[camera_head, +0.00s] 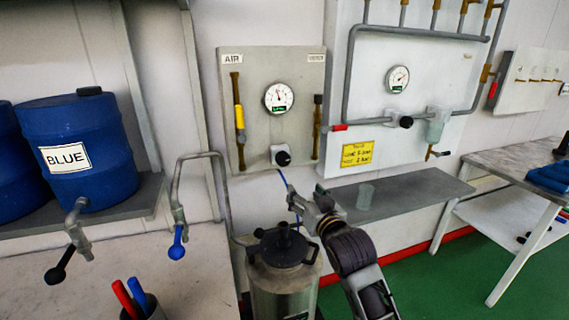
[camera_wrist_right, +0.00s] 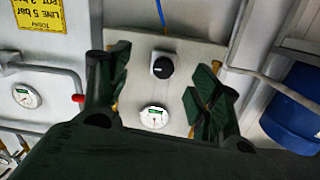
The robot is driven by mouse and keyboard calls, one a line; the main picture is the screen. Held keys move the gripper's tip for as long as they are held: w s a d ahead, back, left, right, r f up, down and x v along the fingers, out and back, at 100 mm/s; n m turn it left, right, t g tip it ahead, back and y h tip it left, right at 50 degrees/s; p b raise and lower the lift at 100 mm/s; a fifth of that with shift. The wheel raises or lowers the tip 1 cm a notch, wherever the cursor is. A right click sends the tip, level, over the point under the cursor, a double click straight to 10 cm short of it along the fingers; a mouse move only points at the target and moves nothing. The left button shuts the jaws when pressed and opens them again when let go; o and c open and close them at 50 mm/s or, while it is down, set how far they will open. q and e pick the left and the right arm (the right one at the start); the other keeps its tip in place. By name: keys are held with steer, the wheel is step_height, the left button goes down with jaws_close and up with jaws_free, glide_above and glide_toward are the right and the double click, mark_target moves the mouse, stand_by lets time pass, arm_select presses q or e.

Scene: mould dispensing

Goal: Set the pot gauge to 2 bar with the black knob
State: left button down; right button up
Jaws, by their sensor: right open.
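The grey board marked AIR (camera_head: 258,65) carries a round white gauge (camera_head: 278,97) with a black knob (camera_head: 282,158) on a white body below it. The needle's exact reading is too small to tell. My right gripper (camera_head: 305,200) is open, below and to the right of this knob in the head view. The right wrist view is upside down. There the knob (camera_wrist_right: 162,66) shows beyond and between the spread fingers of the gripper (camera_wrist_right: 160,78), apart from them. The gauge (camera_wrist_right: 153,117) shows below it. My left gripper is not in view.
A second gauge (camera_head: 397,79) and black knob (camera_head: 405,122) sit on the white panel, above a yellow note (camera_head: 357,154) reading line 5 bar, pot 2 bar. A lidded metal pot (camera_head: 282,285) stands below the board. A grey shelf (camera_head: 425,190) is to the right.

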mark_target(284, 162)
steer(key=r, duration=0.1)
steer(key=a+r, duration=0.1)
steer(key=r+t, duration=0.1)
steer(key=shift+w+a+r+y, duration=0.2)
steer(key=shift+w+a+y, duration=0.05)
steer(key=shift+w+y, duration=0.05)
steer(key=shift+w, duration=0.15)
steer(key=shift+x, duration=6.75)
steer(key=c, duration=1)
